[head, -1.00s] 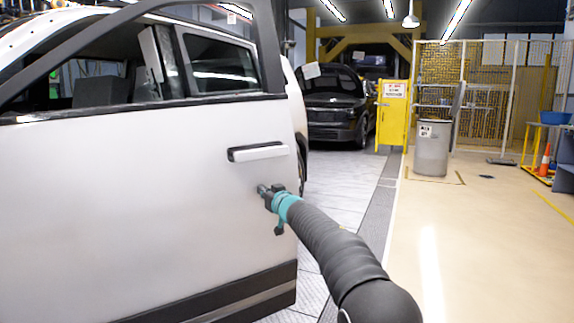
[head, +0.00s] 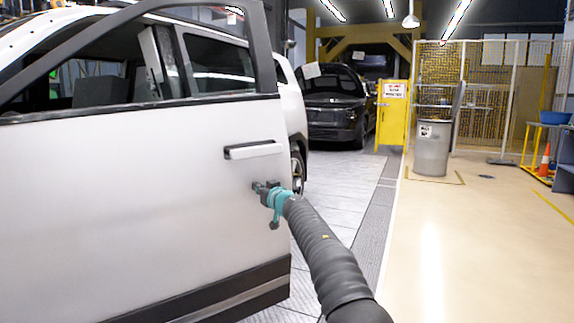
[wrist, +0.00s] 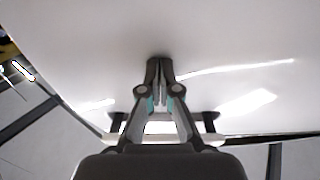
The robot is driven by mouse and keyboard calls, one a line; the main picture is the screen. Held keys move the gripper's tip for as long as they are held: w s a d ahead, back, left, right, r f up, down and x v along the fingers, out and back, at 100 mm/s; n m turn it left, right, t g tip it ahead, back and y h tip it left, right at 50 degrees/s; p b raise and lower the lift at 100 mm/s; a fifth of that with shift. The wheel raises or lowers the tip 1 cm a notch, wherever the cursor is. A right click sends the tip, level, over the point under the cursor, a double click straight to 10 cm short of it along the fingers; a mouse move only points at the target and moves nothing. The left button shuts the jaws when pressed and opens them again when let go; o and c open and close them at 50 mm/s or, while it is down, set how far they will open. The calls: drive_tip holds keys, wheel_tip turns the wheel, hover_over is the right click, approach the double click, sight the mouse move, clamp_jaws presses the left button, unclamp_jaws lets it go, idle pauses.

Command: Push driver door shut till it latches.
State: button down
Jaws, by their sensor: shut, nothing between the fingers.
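The white driver door (head: 150,180) stands ajar in the head view, its rear edge swung out from the car body. Its handle (head: 253,149) is near the rear edge. My gripper (head: 258,187) is at the outer panel just below the handle, fingertips at or very close to the surface. In the wrist view my gripper (wrist: 160,62) is shut and empty, with its tips against or just short of the white door panel (wrist: 230,45). The handle (wrist: 210,138) shows partly behind my fingers there. Whether the tips touch cannot be told for certain.
The white car's rear side (head: 292,105) and rear wheel show behind the door. A dark car (head: 333,105) is parked farther back. The floor right of the door is clear.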

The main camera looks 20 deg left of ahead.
drive_tip(key=shift+w+a, duration=0.3)
drive_tip(key=shift+f, duration=0.1)
drive_tip(key=b+v, duration=1)
idle(0.9)
idle(0.4)
